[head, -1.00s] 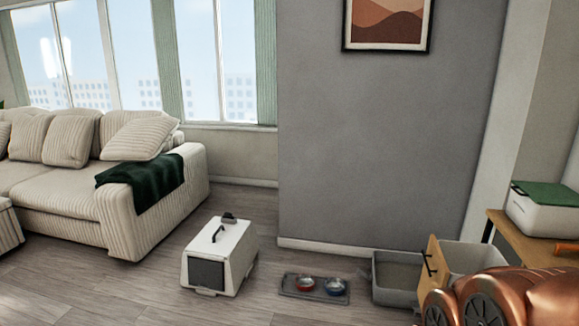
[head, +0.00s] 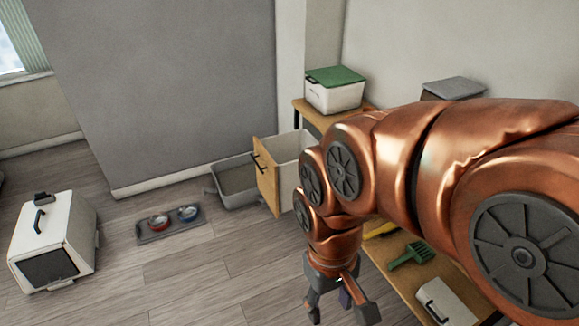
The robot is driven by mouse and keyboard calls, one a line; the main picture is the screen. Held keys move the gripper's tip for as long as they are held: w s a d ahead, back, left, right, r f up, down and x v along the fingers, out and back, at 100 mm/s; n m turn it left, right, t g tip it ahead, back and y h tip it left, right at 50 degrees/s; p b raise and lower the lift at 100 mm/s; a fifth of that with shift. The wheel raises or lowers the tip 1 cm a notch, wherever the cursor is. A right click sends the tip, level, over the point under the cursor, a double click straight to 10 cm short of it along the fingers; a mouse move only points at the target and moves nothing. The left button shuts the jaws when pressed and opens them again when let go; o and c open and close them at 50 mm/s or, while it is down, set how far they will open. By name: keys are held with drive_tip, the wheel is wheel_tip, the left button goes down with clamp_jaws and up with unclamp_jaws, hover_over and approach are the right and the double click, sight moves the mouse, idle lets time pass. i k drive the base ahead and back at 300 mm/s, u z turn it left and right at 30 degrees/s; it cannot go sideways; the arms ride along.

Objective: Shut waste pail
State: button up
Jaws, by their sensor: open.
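What looks like the waste pail is a white bin (head: 295,146) behind a wooden front panel (head: 266,178) with a dark handle (head: 259,162). It stands pulled out from the wooden bench, right of the middle in the head view. My arm hides its right side and part of its inside. My gripper (head: 341,312) points down at the bottom of the view, right of and nearer than the wooden front.
A grey tray (head: 229,193) sits left of the wooden front. Pet bowls on a mat (head: 155,238) and a white carrier (head: 75,216) stand on the floor. A green-lidded box (head: 337,96) and a green brush (head: 411,254) lie on the bench. Floor (head: 210,275) before the front is clear.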

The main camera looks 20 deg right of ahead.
sight(276, 158)
drive_tip(key=z, duration=0.2)
drive_tip(key=i, duration=0.45)
drive_tip(key=u, duration=0.8)
drive_tip(key=i, duration=0.85)
drive_tip(key=u, duration=0.55)
